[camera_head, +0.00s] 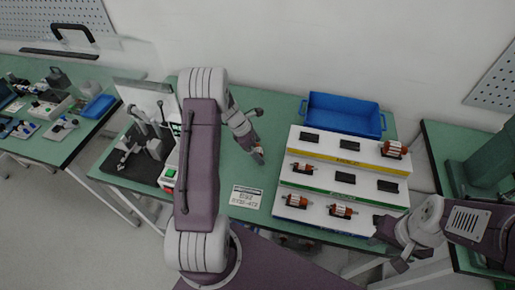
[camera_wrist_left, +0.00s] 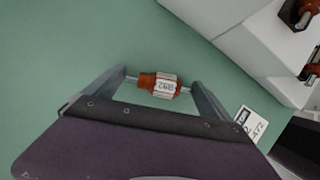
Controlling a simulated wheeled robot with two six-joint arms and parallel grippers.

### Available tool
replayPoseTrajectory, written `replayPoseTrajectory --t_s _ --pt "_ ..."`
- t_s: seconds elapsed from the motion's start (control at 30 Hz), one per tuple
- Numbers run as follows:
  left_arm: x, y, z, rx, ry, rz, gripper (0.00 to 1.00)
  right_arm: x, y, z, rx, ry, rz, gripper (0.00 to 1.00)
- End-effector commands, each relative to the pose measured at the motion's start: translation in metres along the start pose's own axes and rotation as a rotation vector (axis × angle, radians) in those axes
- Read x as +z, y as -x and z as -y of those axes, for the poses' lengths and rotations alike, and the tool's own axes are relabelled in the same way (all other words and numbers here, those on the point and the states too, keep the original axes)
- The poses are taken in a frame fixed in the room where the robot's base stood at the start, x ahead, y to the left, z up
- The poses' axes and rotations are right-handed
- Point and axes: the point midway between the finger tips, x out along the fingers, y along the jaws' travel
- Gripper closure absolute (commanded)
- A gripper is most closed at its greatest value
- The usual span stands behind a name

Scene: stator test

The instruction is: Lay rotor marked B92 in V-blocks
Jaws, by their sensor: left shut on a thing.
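My left gripper (camera_head: 258,154) is shut on the rotor marked B92, seen in the left wrist view (camera_wrist_left: 158,85). The rotor has an orange and white body, its mark upside down there, and its thin shaft spans between the two fingers. The rotor is over the green bench, left of the stepped rack. A black-based test stand (camera_head: 124,163) with grey upright supports is on the bench at left, partly behind my left arm; I cannot make out V-blocks clearly. My right gripper (camera_head: 398,263) is low at the right, its jaws unclear.
A white stepped rack (camera_head: 318,176) holds several other rotors and black cradles. A blue bin (camera_head: 345,102) is behind it. A printed card (camera_head: 246,197) lies on the bench in front.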

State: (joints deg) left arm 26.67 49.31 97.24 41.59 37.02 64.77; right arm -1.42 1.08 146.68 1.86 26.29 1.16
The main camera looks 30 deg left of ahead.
Motion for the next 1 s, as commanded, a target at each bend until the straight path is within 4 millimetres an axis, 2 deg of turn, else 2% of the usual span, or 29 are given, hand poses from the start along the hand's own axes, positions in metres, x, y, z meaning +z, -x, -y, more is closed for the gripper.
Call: replayPoseTrajectory --t_s 0.3,0.33,0.57,0.67,1.0 --pt "-0.001 -0.003 -0.001 0.003 -0.001 0.001 0.6 0.0 -0.002 0.0 0.0 0.0 0.0 0.66" --pt "-0.001 -0.002 -0.001 0.003 -0.001 0.001 0.0 0.0 -0.002 0.0 0.0 0.0 0.0 0.66" --pt "0.0 -0.001 -0.001 0.003 -0.001 0.001 0.0 0.0 -0.001 0.0 0.0 0.0 0.0 0.66" --pt "0.001 0.007 -0.002 0.005 0.0 0.001 0.0 0.0 0.001 0.0 0.0 0.0 0.0 0.66" --pt "0.001 0.091 -0.002 0.008 -0.001 0.001 0.0 -0.001 0.007 0.0 0.0 0.0 0.0 0.66"
